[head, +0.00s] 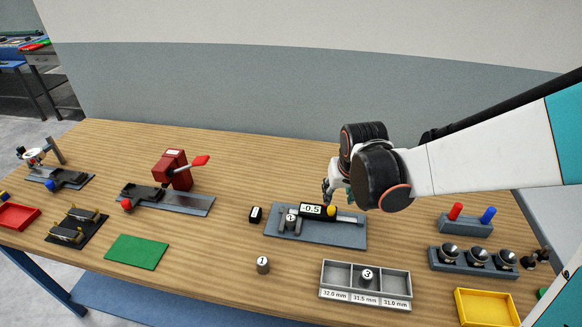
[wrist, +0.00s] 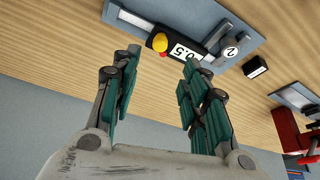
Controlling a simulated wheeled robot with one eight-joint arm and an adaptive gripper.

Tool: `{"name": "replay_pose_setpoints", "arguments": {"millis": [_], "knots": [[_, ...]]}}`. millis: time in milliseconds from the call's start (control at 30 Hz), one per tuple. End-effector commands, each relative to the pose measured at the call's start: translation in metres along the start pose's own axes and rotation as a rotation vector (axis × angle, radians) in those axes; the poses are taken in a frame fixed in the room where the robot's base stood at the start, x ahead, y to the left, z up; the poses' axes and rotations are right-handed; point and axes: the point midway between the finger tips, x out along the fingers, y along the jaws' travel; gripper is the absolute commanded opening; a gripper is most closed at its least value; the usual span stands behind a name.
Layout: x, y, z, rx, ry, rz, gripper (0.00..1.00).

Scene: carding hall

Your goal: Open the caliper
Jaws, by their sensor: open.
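The caliper (head: 318,211) lies on a blue-grey plate (head: 335,238); its black display reads -0.5. A round yellow knob (head: 332,210) sits on its slider, and it also shows in the wrist view (wrist: 160,42). A small grey cylinder (head: 291,219) stands at the caliper's jaws; its label reads 2 in the wrist view (wrist: 231,50). My gripper (head: 328,192) is open and empty, just behind and above the caliper. In the wrist view my green-padded fingers (wrist: 162,65) stand apart, with the knob beyond the gap between their tips. Whether they touch the caliper is unclear.
Cylinder 1 (head: 262,266) stands on the table in front of the plate. A three-compartment tray (head: 341,283) holds cylinder 3 (head: 366,278) in its middle. A small black block (head: 255,214) sits left of the plate. A red-handled clamp (head: 172,170) stands farther left.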

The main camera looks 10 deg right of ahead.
Motion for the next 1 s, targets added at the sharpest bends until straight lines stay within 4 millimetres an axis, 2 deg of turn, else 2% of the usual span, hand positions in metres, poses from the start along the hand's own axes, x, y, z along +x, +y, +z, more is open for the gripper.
{"name": "replay_pose_setpoints", "arguments": {"millis": [33,200,500,700,1000], "knots": [[0.013,0.0,0.0,0.0,0.0,0.0,0.41],[0.045,0.0,0.0,0.0,0.0,0.0,0.41],[0.096,0.0,0.001,0.0,0.001,0.0,0.41],[0.112,0.0,0.0,0.0,0.001,0.0,0.41],[0.115,0.0,0.0,0.0,0.001,0.0,0.41]]}}
